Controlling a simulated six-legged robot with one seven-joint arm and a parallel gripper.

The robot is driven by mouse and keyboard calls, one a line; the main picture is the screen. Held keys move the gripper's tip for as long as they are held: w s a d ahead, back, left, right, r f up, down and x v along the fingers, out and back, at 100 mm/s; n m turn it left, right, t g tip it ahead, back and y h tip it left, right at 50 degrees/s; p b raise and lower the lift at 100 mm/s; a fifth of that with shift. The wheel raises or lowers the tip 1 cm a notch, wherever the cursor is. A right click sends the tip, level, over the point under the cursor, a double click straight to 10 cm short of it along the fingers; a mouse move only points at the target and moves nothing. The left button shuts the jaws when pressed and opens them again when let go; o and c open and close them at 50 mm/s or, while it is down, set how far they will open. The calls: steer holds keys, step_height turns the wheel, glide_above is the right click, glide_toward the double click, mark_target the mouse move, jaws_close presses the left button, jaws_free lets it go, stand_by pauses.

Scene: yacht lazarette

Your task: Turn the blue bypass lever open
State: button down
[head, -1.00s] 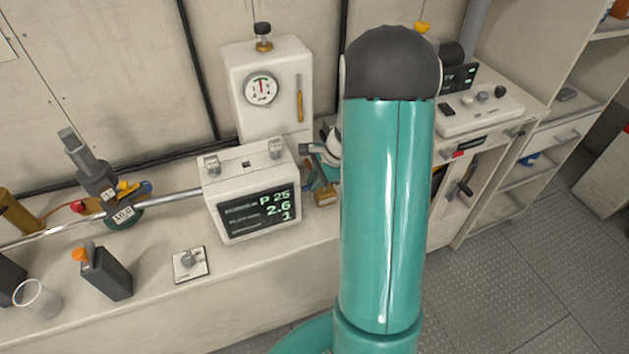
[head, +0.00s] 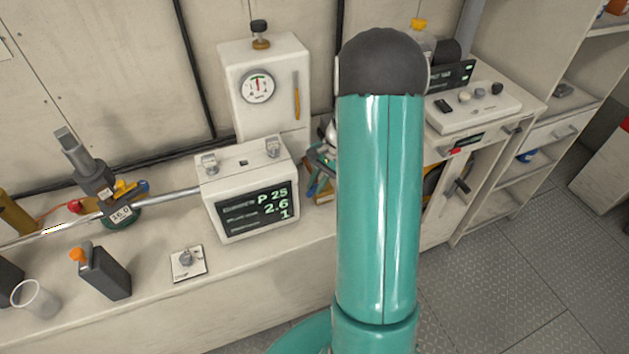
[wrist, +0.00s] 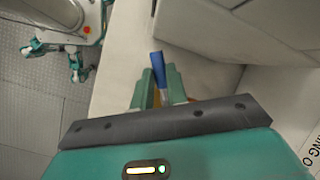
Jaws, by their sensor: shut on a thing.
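In the wrist view, my gripper (wrist: 160,75) has its two teal fingers closed on a blue lever (wrist: 158,62). The lever's blue end sticks out past the fingertips, and a metal-coloured part shows between the fingers. An orange-brown part below it is mostly hidden by the fingers. In the head view, my gripper (head: 322,157) is just right of the display box, largely hidden behind my teal arm. The lever cannot be made out clearly there.
The display box (head: 250,190) stands close left of my gripper, with a white gauge box (head: 265,95) behind. A pipe valve (head: 95,180), a dark bottle (head: 104,270) and a clear cup (head: 36,298) are further left. A control panel (head: 475,105) is at the right.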

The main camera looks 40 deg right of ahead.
steer(key=d+n+g, duration=0.1)
steer(key=n, duration=0.3)
steer(key=s+d+n+g+h, duration=0.1)
steer(key=n+g, duration=0.1)
steer(key=n, duration=0.2)
steer(key=s+d+n+g, duration=0.1)
steer(key=n, duration=0.2)
steer(key=shift+r+n+g+h, duration=0.1)
steer(key=shift+n+g+h, duration=0.2)
steer(key=shift+n+h, duration=0.1)
stand_by(0.3)
steer(key=c, duration=1.4)
jaws_free()
steer(key=v, duration=1.3)
steer(key=shift+w+r, duration=0.15)
steer(key=shift+r, duration=0.2)
